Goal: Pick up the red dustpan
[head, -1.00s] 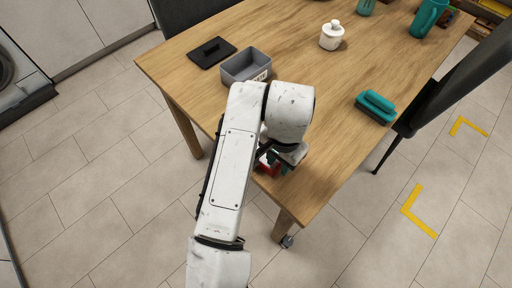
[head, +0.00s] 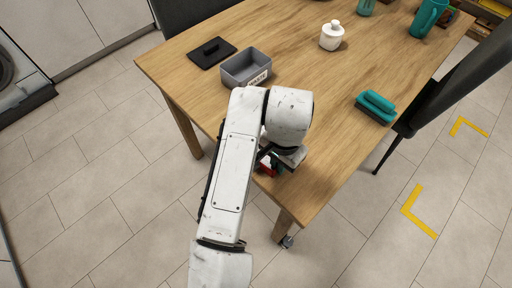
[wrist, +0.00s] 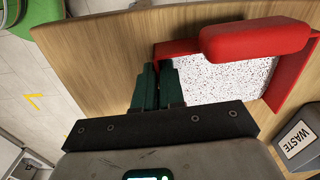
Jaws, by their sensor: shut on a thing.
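The red dustpan (wrist: 255,40) lies by the near corner of the wooden table, with a thick red grip and a white speckled pan area in the wrist view. In the head view only a small red part (head: 266,169) shows below my wrist; my arm hides the rest. My gripper (wrist: 158,66) has its two dark green fingers close together at the dustpan's left red edge. It is shut on that edge. The fingers cover the exact contact spot.
A grey bin labelled WASTE (head: 232,70) stands beyond my arm, with a black lid-like piece (head: 211,52) behind it. A teal brush (head: 376,107) lies at the right table edge (head: 345,165). A white lidded pot (head: 331,36) and a teal jug (head: 428,18) stand farther back.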

